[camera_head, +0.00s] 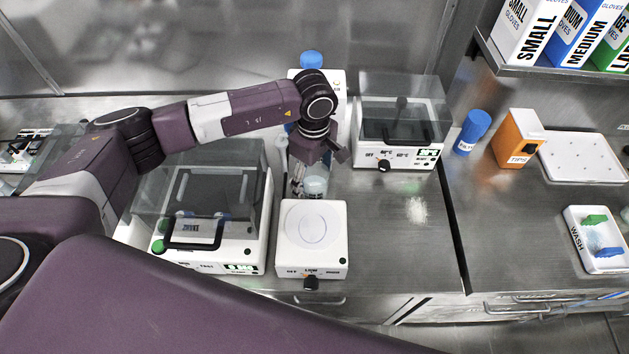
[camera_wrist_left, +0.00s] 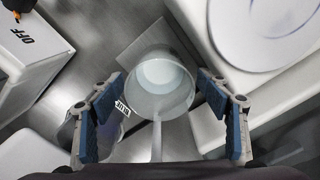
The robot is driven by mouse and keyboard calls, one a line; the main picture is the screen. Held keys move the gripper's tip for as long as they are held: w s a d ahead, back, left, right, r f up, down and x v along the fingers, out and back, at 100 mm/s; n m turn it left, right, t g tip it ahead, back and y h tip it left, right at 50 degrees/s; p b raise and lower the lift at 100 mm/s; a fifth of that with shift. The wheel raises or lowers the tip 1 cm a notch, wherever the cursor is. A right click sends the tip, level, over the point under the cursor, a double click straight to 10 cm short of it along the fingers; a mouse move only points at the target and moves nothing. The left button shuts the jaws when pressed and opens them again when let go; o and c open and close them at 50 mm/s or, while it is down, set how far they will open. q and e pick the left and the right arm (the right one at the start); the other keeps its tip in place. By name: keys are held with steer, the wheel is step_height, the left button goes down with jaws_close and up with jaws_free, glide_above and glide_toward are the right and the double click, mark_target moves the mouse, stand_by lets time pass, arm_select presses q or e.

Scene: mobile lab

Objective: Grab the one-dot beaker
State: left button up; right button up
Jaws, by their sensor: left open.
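A clear beaker (camera_wrist_left: 160,72) with pale contents stands between the open blue-padded fingers of my left gripper (camera_wrist_left: 160,98) in the wrist view. Space shows at both sides of the beaker, so the fingers do not appear to grip it. In the head view, my left gripper (camera_head: 298,184) points down beside the beaker (camera_head: 315,187), just behind a white stirrer plate (camera_head: 312,238). No dot mark is readable on the beaker. A darker glassy vessel with a small label (camera_wrist_left: 122,107) lies at lower left in the wrist view. My right gripper is not in view.
A lidded device (camera_head: 205,205) stands left of the stirrer, another (camera_head: 400,130) behind right. A blue-capped bottle (camera_head: 311,60) is behind my arm. A blue-capped container (camera_head: 472,132), orange tips box (camera_head: 518,138) and wash tray (camera_head: 598,240) are right. Counter right of the stirrer is clear.

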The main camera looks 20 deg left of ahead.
arm_select(q)
steer(key=shift+f, duration=1.15)
steer(key=c, duration=1.4)
steer(key=shift+o, duration=0.2)
steer(key=shift+r, duration=0.15)
